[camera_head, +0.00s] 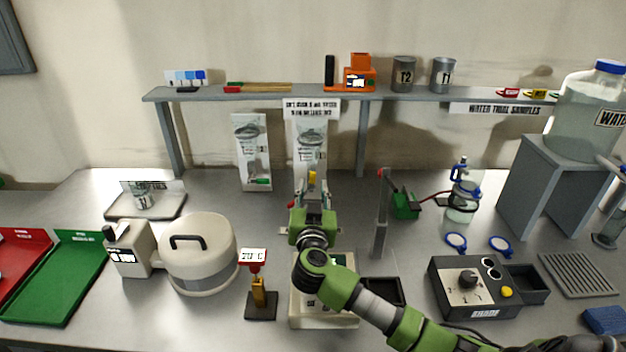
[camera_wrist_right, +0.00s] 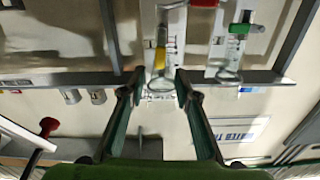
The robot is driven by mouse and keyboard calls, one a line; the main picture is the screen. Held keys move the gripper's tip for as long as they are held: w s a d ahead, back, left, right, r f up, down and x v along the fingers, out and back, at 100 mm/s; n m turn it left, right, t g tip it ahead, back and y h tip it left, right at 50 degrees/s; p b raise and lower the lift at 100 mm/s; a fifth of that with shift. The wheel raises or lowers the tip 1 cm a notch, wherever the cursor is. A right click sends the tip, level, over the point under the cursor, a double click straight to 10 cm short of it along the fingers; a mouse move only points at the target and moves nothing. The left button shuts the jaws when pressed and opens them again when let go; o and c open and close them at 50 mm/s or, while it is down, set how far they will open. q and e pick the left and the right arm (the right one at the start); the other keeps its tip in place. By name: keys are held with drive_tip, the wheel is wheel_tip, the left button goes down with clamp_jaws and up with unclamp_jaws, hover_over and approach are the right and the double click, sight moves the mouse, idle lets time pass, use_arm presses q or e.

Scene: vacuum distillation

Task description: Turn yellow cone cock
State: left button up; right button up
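The yellow cock (camera_head: 312,178) shows just beyond my right gripper (camera_head: 313,195) in the head view, in front of a tall white panel with glassware. In the right wrist view the yellow piece (camera_wrist_right: 160,58) sits on clear glassware. There my right gripper (camera_wrist_right: 160,74) is open, with one fingertip on each side of the line to the yellow piece. I see no clear contact, and the gap in depth is hard to judge. In the head view my gripper and arm hide the lower part of the glassware. My left gripper is not in view.
A second white panel (camera_head: 253,150) with glassware stands to the left. A grey post with a red top (camera_head: 381,215) stands close on the right. A white pot (camera_head: 198,255) and a small red-topped stand (camera_head: 258,290) are at left. A shelf (camera_head: 215,94) runs behind.

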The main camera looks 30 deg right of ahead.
sight(313, 175)
drive_tip(key=x, duration=0.6)
drive_tip(key=shift+w+d+r, duration=0.1)
drive_tip(key=shift+w+d, duration=0.15)
drive_tip(key=shift+w, duration=0.05)
clamp_jaws()
